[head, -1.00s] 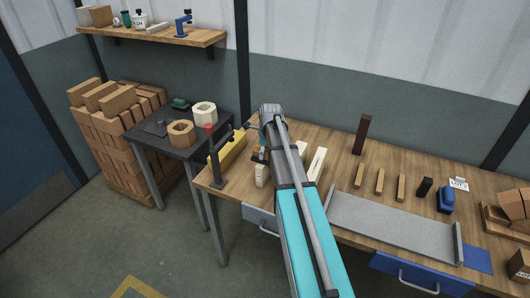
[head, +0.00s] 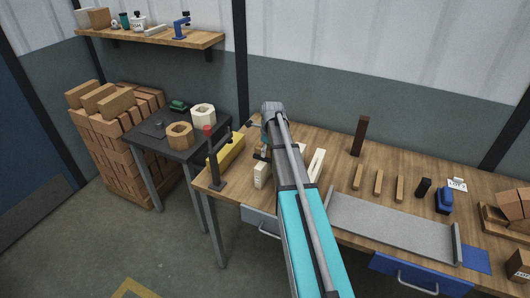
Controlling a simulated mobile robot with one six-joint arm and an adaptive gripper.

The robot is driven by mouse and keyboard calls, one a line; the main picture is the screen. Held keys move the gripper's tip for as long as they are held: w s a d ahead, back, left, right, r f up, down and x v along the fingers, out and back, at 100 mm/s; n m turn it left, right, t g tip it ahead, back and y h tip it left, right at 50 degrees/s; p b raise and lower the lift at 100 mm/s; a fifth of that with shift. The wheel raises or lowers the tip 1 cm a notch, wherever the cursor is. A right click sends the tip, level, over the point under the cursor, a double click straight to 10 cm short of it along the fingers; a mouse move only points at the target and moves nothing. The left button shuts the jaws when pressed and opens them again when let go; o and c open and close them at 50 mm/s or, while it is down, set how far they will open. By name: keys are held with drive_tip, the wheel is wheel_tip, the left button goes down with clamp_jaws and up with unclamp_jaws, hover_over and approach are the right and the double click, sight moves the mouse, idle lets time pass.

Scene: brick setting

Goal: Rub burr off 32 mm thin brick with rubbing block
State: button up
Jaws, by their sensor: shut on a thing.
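Three thin tan bricks stand in a row on the wooden bench: a left one (head: 357,177), a middle one (head: 379,183) and a right one (head: 401,187). No burr or width can be made out at this size. A small dark block (head: 424,187) stands right of them; I cannot tell whether it is the rubbing block. My gripper (head: 262,153) is at the bench's left end, pointing down and partly hidden by my arm. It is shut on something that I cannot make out. A cream block (head: 260,176) shows just below it; whether they touch is unclear.
A clamp stand (head: 213,160) and yellow case (head: 227,151) are left of my gripper. Cream strips (head: 316,166) lie right of my arm. A tall dark brick (head: 360,136) stands behind.

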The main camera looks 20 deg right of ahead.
drive_tip(key=shift+w+d, duration=0.1)
drive_tip(key=shift+d, duration=0.1)
drive_tip(key=shift+w+d, duration=1)
drive_tip(key=shift+d, duration=0.2)
drive_tip(key=shift+w+d, duration=0.1)
drive_tip(key=shift+w+d+f, duration=0.1)
drive_tip(key=shift+w+d, duration=0.7)
drive_tip(key=shift+d, duration=0.3)
drive_tip(key=shift+d, duration=0.1)
drive_tip(key=shift+w+d, duration=1)
drive_tip(key=shift+d, duration=0.15)
wheel_tip(320, 180, up, 6)
drive_tip(key=p, duration=0.6)
drive_tip(key=shift+r, duration=0.2)
